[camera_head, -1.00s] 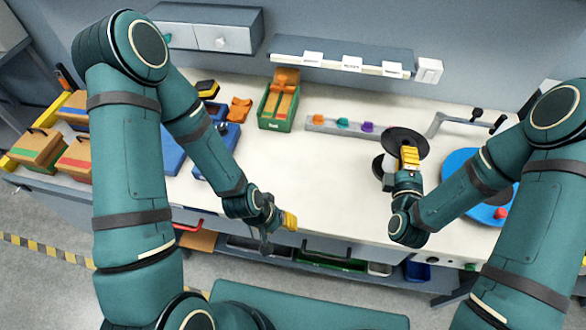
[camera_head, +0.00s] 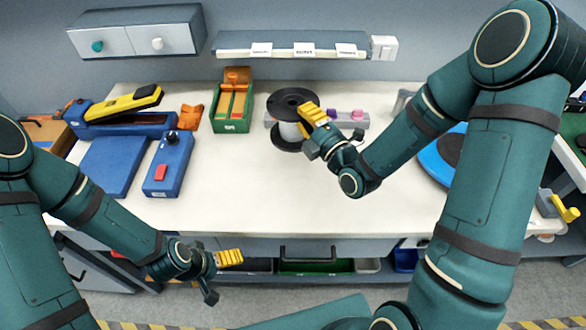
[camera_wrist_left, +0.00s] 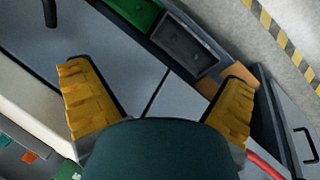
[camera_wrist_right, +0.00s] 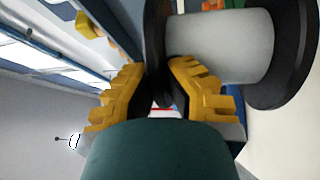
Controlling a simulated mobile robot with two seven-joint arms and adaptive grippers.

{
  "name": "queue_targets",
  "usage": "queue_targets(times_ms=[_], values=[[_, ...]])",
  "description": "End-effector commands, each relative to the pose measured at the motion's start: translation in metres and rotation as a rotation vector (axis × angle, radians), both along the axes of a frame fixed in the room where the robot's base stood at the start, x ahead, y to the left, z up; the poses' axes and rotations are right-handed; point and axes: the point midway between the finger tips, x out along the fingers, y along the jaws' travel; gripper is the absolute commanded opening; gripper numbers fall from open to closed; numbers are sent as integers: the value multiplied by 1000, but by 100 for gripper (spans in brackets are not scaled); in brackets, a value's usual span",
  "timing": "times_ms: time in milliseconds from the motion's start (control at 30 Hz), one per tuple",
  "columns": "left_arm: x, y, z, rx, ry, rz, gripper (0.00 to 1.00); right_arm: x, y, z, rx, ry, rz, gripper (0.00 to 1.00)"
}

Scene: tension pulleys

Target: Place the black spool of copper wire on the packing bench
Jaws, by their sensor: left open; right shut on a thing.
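The spool (camera_head: 292,130) has black round flanges and a pale grey core; no copper colour shows. It is upright at the back middle of the packing bench (camera_head: 250,195). I cannot tell whether its lower flange touches the bench top. My right gripper (camera_head: 306,110) is shut on the edge of the upper flange, on its right side. In the right wrist view the black flange (camera_wrist_right: 157,40) sits between the yellow fingers, with the grey core (camera_wrist_right: 235,45) beside them. My left gripper (camera_head: 222,268) is open and empty, in front of the bench's front edge.
A peg rail (camera_head: 345,118) is behind the spool. A green bin (camera_head: 233,112) stands left of it, then a blue box with a red button (camera_head: 168,165) and a yellow-handled tool (camera_head: 125,103). A blue turntable (camera_head: 432,160) is at right. The bench's front middle is clear.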

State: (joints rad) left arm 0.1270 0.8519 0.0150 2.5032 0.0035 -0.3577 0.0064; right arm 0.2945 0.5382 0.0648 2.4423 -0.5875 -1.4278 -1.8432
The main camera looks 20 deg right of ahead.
Motion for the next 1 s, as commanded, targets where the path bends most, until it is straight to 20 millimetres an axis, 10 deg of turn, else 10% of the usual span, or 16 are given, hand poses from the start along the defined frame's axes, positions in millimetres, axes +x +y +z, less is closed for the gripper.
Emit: queue_targets(times_ms=[1000], values=[[-4, -1, -12, -3, 9, -8, 100, -3, 1, -99, 3, -9, 14, 0]])
